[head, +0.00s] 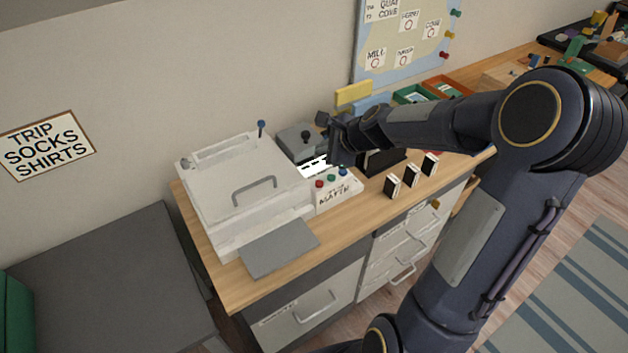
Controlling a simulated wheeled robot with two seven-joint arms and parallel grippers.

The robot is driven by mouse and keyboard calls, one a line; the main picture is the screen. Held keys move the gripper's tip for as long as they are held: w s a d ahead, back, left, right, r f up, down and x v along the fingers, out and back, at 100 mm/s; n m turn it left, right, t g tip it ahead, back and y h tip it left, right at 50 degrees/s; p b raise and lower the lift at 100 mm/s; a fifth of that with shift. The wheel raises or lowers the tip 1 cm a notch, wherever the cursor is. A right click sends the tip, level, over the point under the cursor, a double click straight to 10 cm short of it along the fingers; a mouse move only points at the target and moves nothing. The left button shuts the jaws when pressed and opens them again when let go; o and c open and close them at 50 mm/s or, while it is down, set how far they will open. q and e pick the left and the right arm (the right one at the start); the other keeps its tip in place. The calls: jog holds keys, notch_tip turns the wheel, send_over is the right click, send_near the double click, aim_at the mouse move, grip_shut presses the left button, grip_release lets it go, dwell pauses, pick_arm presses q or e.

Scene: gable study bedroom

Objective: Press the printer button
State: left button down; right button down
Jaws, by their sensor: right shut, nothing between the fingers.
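The printer (235,180) is a white box with a grey handle on its lid, standing on the wooden desk. My right gripper (334,146) is shut and empty. It appears just behind and above the panel in the picture, near a white sheet with black marks. I cannot tell whether it touches anything. My arm hides part of the desk behind it. My left gripper is not in view.
Several small black-and-white blocks (411,175) stand on the desk (260,290) right of the panel. A grey box (297,138) with a dark knob stands behind. Green and orange trays (445,87) lie farther back. A grey surface (110,285) is at left.

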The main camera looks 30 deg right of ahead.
aim_at(323, 186)
notch_tip(323, 186, down, 9)
jog(key=b, duration=0.8)
jog(key=shift+r, duration=0.1)
dwell(1.8)
jog(key=shift+f+b, duration=0.4)
jog(key=shift+b, duration=0.15)
jog(key=shift+f+b, duration=0.4)
dwell(0.6)
jog(key=shift+r+p, duration=0.8)
